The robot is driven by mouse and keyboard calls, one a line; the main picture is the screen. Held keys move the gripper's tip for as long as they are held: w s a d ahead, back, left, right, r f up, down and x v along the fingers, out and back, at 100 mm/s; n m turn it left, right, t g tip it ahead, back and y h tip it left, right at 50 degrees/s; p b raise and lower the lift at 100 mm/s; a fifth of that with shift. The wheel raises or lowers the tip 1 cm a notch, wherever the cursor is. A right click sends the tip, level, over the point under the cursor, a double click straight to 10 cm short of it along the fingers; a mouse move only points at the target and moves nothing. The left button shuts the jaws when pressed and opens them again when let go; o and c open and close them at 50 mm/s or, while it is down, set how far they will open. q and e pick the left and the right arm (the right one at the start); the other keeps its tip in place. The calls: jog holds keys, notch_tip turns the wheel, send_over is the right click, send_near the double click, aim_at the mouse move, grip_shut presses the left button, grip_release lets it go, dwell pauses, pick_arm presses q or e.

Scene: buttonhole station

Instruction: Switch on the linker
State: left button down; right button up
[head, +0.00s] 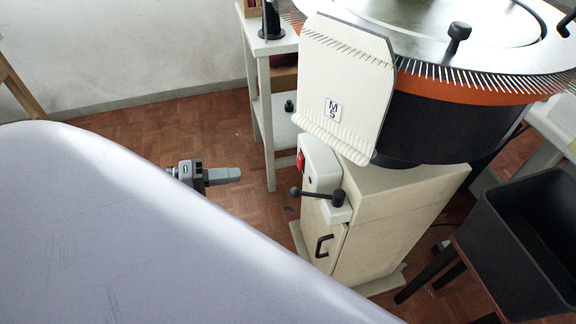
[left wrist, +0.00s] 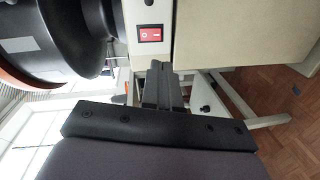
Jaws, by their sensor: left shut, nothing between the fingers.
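The linker (head: 385,215) is a cream cabinet with a large round needle dial (head: 460,80) on top. Its red rocker switch (head: 301,160) is on the left side of the cream housing in the head view. In the left wrist view the red switch (left wrist: 150,34) shows close up with white I and O marks. My left gripper (head: 232,174) is shut and empty, left of the linker and apart from it. In the left wrist view its fingers (left wrist: 163,75) point toward the switch panel, just beneath the switch in the picture. My right gripper is not in view.
A large pale grey surface (head: 130,230) fills the lower left of the head view. A white shelf table (head: 268,110) stands behind the linker's left side. A black bin (head: 530,240) on a stand is at right. A lever with black knobs (head: 318,194) sticks out below the switch.

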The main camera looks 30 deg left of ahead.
aim_at(300, 162)
pick_arm(q)
jog(key=shift+n, duration=1.2)
jog(key=b+x, duration=0.3)
jog(key=x, duration=1.1)
jog(key=shift+a, duration=0.1)
jog(key=shift+t, duration=0.3)
